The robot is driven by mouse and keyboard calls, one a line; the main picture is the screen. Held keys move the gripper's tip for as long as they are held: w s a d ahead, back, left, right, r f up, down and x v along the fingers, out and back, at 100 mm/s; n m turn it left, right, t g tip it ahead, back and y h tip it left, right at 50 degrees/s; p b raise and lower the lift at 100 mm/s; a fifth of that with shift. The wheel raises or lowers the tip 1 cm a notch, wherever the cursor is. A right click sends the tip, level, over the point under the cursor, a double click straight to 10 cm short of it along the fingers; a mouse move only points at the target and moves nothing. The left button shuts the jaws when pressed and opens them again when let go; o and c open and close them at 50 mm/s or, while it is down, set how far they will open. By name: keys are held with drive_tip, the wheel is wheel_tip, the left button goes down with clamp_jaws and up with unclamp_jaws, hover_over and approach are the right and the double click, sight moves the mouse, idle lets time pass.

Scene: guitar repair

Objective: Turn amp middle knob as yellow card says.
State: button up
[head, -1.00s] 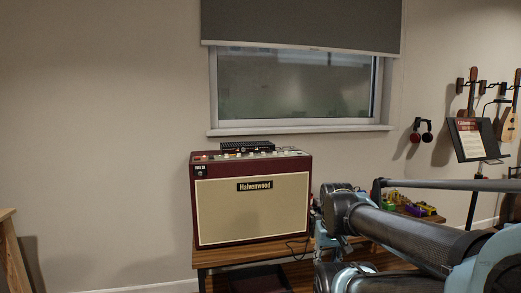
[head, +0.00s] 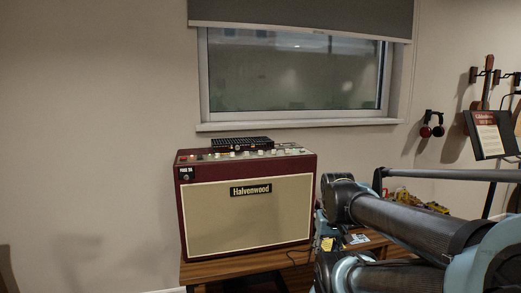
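The amp (head: 250,215), dark red with a cream front and a "Halvenwood" badge, stands upright on a wooden bench. A row of small pale knobs (head: 246,153) runs along its top panel; their settings are too small to read. A small yellow patch (head: 327,244) shows low to the right of the amp, beside my arm; I cannot tell whether it is the yellow card. My arm fills the lower right, apart from the amp in the picture. My gripper is not in view.
A black box (head: 242,143) lies on the amp's top behind the knobs. The wooden bench (head: 225,270) carries the amp. Colourful small items (head: 418,201) sit behind my arm. A music stand with a sheet (head: 490,134) and headphones (head: 432,125) are at right. The left is clear.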

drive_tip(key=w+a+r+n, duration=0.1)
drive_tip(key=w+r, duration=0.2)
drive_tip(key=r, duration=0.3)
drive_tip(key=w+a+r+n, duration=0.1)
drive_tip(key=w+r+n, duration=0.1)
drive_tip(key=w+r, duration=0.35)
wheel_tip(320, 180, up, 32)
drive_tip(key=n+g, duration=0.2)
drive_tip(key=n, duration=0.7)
hover_over(260, 152)
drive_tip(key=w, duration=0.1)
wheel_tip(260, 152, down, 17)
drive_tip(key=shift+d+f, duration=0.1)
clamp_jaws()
